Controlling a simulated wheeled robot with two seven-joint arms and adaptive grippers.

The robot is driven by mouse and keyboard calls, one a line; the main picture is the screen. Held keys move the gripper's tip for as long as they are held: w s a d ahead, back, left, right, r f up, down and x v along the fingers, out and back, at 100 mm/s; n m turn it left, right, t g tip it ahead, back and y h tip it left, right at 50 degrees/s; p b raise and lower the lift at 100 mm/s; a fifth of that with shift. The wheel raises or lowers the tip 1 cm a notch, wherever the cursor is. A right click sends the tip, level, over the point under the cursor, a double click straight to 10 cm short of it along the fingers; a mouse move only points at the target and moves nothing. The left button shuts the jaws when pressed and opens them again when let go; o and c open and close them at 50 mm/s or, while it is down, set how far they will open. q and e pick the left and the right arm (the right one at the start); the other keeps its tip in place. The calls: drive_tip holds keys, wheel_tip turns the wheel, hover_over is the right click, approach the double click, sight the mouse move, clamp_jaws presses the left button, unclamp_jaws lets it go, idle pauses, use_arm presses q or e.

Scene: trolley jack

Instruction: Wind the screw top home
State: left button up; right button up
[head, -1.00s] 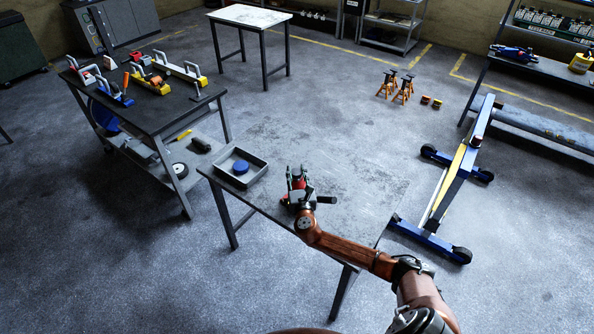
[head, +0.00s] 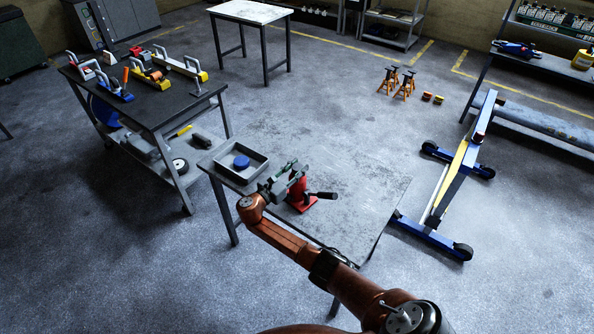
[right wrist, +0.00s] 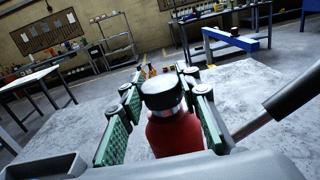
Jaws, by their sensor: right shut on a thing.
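A red jack (head: 302,201) with a black handle (head: 322,195) stands upright on the near grey table. In the right wrist view its red body (right wrist: 174,135) carries a round black screw top (right wrist: 162,93). My right gripper (head: 294,181) reaches in from the left at the height of the top. Its green-padded fingers lie on both sides of the black top and are shut on it. My left gripper is not in view.
A grey tray (head: 262,156) with a blue round piece (head: 241,162) sits at the table's left corner. The jack's long handle (right wrist: 285,100) sticks out at right in the wrist view. The table (head: 350,170) is otherwise mostly clear.

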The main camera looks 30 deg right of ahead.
drive_tip(key=shift+r+m+g+b, duration=0.15)
drive_tip(key=shift+m+g+b, duration=0.35)
drive_tip(key=shift+g, duration=0.2)
drive_tip(key=shift+r+h, duration=0.1)
drive_tip(key=shift+h, duration=0.2)
drive_tip(key=o, duration=1.2)
drive_tip(key=v, duration=1.2)
